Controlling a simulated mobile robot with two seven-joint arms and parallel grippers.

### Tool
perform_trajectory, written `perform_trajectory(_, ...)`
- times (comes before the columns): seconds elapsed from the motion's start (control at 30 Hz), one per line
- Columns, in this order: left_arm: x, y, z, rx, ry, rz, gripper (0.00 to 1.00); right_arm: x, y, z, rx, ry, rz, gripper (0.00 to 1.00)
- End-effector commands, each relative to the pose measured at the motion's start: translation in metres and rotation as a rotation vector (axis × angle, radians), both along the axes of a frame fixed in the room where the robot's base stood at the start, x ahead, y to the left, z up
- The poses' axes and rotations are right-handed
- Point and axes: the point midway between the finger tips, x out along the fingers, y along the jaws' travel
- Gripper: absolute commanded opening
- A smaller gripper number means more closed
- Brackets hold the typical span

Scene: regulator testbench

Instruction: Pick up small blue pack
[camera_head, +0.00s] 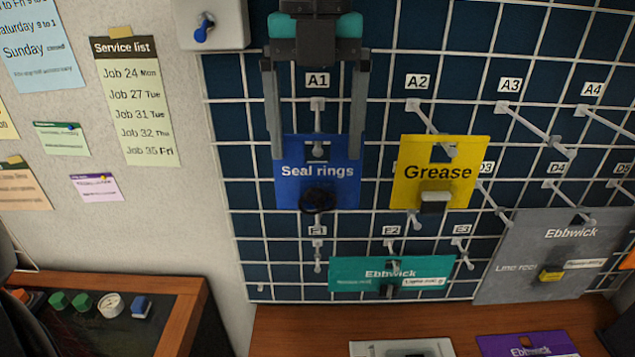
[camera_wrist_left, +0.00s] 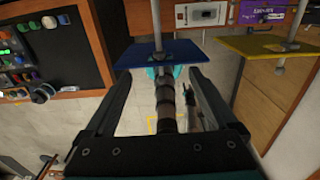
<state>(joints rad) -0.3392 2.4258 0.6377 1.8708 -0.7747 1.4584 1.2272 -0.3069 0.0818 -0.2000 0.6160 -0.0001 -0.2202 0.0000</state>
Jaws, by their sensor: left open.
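The small blue pack (camera_head: 318,172), labelled "Seal rings", hangs upright on the peg under the A1 tag. A dark ring shows on its lower front. My left gripper (camera_head: 316,150) comes down from above, open and empty, with its fingertips at the pack's upper left and right edges. My right gripper is not in view.
A yellow Grease pack (camera_head: 410,182) hangs close to the right. A teal pack (camera_head: 350,272) hangs below, and a grey pack (camera_head: 515,262) at the lower right. Bare pegs stick out under A3 and A4. A wooden bench (camera_head: 290,325) lies below.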

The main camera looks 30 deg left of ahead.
Motion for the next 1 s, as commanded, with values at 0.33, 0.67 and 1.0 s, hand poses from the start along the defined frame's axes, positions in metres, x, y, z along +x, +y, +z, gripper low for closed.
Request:
perform_trajectory(0.33, 0.0, 0.0, -0.032, 0.0, 0.002, -0.001, 0.91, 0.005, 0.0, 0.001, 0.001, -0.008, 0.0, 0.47)
perform_trajectory(0.67, 0.001, -0.001, -0.072, -0.001, 0.0, 0.0, 0.91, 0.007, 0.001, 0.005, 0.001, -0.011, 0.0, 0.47)
perform_trajectory(1.0, 0.001, -0.001, -0.074, 0.0, -0.001, 0.0, 0.82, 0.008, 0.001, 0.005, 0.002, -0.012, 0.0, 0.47)
